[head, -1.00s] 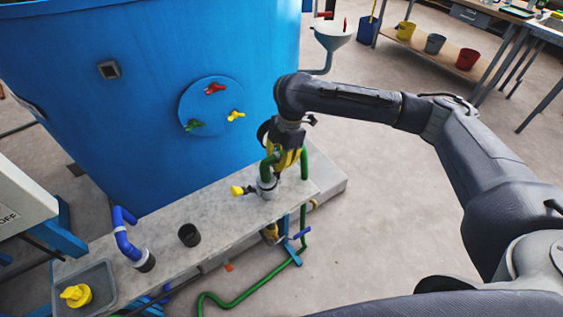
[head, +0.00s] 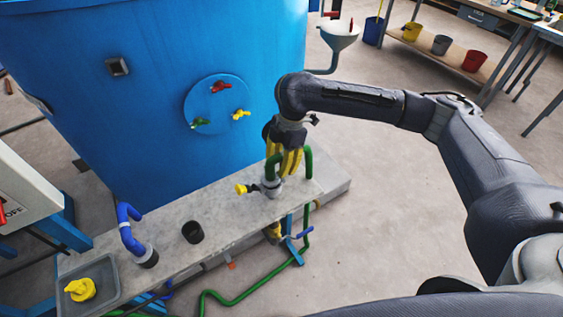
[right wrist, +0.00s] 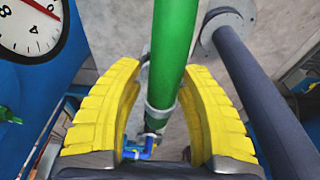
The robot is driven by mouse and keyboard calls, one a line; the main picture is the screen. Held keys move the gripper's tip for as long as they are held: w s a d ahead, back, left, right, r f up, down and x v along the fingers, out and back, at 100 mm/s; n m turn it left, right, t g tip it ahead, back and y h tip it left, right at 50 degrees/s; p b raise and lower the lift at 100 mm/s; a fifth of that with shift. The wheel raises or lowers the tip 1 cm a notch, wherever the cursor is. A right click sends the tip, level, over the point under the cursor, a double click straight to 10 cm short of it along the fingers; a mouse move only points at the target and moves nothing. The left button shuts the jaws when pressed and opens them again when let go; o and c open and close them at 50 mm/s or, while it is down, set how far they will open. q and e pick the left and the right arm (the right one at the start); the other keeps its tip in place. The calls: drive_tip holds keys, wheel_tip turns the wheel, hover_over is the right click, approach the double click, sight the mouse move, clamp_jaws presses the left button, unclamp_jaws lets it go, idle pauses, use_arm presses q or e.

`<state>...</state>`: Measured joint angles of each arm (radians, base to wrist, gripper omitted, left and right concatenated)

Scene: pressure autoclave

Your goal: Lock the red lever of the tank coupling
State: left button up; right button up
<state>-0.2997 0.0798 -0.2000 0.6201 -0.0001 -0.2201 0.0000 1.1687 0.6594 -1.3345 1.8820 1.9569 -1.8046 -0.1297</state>
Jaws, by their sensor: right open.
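The red lever (head: 220,86) is on a round blue plate (head: 204,116) on the side of the large blue tank (head: 120,90), with a green lever (head: 200,122) and a yellow lever (head: 241,114) below it. My right gripper (head: 289,170) is to the right of and below this plate, at the green hose loop over the bench end. In the right wrist view its yellow fingers (right wrist: 165,110) are open, one on each side of the green hose (right wrist: 173,45). Whether they touch the hose I cannot tell. The red lever is outside the wrist view. My left gripper is not in view.
The stone-topped bench (head: 220,215) carries a grey fitting with a yellow handle (head: 246,188), a black cup (head: 192,232), a blue bent pipe (head: 130,230) and a tray (head: 110,275) holding a yellow piece (head: 81,289). The floor to the right is mostly clear.

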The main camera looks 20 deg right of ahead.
drive_tip(key=shift+o, duration=0.3)
drive_tip(key=shift+d, duration=0.2)
drive_tip(key=shift+w+d+r, duration=0.1)
drive_tip(key=shift+r, duration=0.2)
wheel_tip(320, 180, up, 11)
drive_tip(key=d, duration=0.2)
drive_tip(key=shift+w, duration=0.25)
